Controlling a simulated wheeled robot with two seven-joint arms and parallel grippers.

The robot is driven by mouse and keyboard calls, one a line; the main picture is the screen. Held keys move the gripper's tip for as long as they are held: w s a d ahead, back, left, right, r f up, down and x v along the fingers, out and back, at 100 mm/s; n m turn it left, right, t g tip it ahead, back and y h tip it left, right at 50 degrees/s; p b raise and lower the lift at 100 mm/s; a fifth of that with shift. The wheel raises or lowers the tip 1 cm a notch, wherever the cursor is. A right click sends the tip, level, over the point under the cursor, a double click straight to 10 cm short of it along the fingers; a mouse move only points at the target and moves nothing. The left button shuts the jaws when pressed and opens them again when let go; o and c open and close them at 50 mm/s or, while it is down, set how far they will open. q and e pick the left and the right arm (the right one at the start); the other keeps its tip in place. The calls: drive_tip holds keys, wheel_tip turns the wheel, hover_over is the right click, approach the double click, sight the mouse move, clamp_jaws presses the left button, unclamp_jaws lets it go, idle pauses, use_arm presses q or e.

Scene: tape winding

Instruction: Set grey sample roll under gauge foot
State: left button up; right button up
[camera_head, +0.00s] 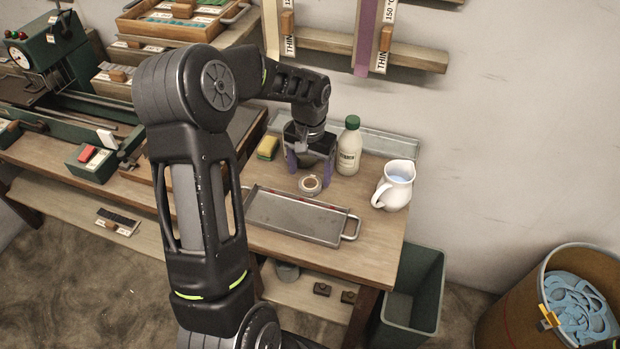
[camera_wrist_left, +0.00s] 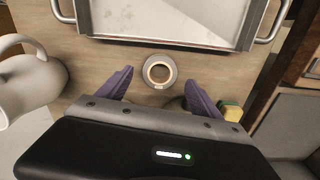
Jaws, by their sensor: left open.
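A small pale-grey roll with a brown inner ring (camera_head: 310,185) lies flat on the bench beside the metal tray; it also shows in the left wrist view (camera_wrist_left: 160,72). My left gripper (camera_head: 309,174) points down just behind the roll. Its purple fingers are spread wide and empty; in the left wrist view the gripper (camera_wrist_left: 158,88) has the roll between and slightly beyond its fingertips, apart from both. A green machine with a round dial (camera_head: 20,57) stands at the far left; I cannot make out a gauge foot on it. My right gripper is not in view.
The metal tray (camera_head: 262,210) lies in front of the roll. A green-capped bottle (camera_head: 349,150), a white jug (camera_head: 394,186) and a yellow-green sponge (camera_head: 268,148) stand close around the gripper. A green bin (camera_head: 432,275) and a barrel (camera_head: 530,290) stand to the right.

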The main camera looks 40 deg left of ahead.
use_arm(q)
wheel_tip(320, 180, up, 9)
drive_tip(key=shift+f, duration=0.2)
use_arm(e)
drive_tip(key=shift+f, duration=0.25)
use_arm(q)
drive_tip(key=shift+c, duration=0.5)
